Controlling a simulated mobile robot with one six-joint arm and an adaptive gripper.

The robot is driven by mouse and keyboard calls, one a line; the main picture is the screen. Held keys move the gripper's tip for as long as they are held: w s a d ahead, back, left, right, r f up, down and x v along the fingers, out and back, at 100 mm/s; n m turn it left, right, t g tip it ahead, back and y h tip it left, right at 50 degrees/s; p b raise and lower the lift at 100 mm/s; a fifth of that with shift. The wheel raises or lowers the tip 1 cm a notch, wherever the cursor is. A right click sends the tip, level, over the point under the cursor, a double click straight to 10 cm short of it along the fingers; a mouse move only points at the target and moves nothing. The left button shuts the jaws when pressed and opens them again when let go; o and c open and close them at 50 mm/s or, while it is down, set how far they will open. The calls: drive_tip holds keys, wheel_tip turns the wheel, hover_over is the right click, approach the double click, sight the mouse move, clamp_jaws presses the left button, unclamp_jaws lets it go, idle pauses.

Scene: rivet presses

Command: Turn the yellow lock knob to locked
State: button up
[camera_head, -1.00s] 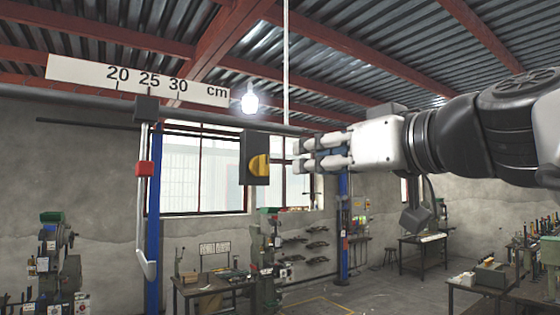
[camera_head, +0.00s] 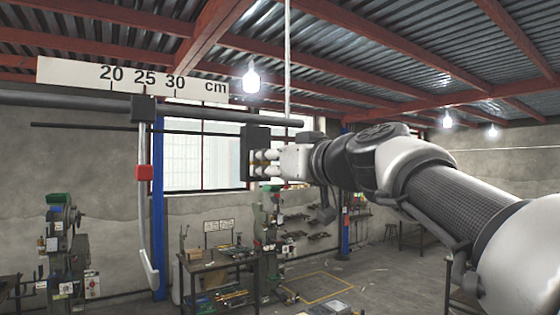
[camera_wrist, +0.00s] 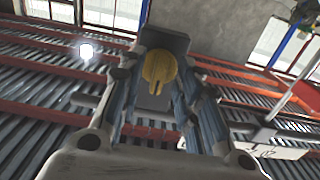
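The yellow lock knob (camera_wrist: 160,70) is a round disc with a slot on a dark box (camera_wrist: 160,42) in the wrist view. In the head view the dark box (camera_head: 250,140) hangs by the rail, and my gripper (camera_head: 262,163) covers nearly all of the knob. In the wrist view the two fingers of my gripper (camera_wrist: 160,84) stand apart, one on each side of the knob. The gripper is open. I cannot tell whether the fingertips touch the knob or the box.
A horizontal rail (camera_head: 90,104) carries a white scale plate (camera_head: 130,80) marked in cm. Workbenches (camera_head: 215,270) and presses stand below, farther back.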

drive_tip(key=shift+c, duration=0.2)
clamp_jaws()
drive_tip(key=shift+m, duration=0.4)
drive_tip(key=shift+m+b, duration=0.4)
drive_tip(key=shift+m, duration=0.6)
drive_tip(key=m, duration=0.3)
drive_tip(key=shift+m, duration=0.4)
drive_tip(key=m, duration=0.5)
drive_tip(key=m+p, duration=0.1)
drive_tip(key=m, duration=0.5)
drive_tip(key=shift+r+p, duration=0.1)
drive_tip(key=shift+p, duration=0.25)
drive_tip(key=shift+m, duration=0.3)
